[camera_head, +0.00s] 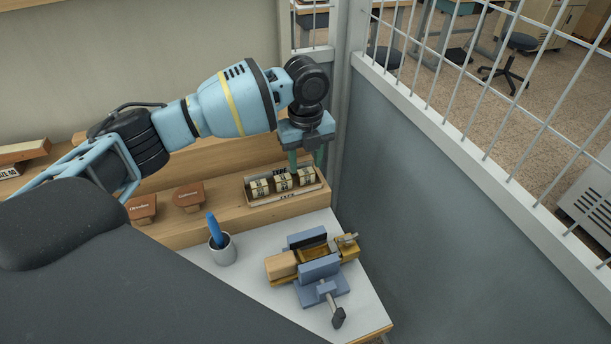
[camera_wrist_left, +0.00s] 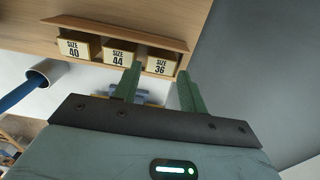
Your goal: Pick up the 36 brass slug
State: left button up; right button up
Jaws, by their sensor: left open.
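Three cream slug boxes stand in a wooden tray (camera_head: 290,196) on the shelf. The 36 slug (camera_wrist_left: 162,64) is the rightmost in the left wrist view, and that box shows in the head view (camera_head: 307,177). The 44 slug (camera_wrist_left: 118,56) is in the middle and the 40 slug (camera_wrist_left: 74,46) on the left. My left gripper (camera_head: 306,162) is open and empty, pointing down above the right end of the tray. In the left wrist view its green fingers (camera_wrist_left: 160,82) frame the 36 slug. Contact cannot be told. My right gripper is not in view.
A blue vise-like holder (camera_head: 318,268) with brass and wood parts sits on the white table. A grey cup (camera_head: 223,252) with a blue-handled tool stands left of it. A grey partition (camera_head: 420,220) rises on the right.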

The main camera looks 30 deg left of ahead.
aim_at(306, 176)
pick_arm(q)
jog(key=shift+f, duration=1.3)
jog(key=shift+c, duration=0.4)
jog(key=c, duration=0.6)
jog(key=shift+r, duration=0.15)
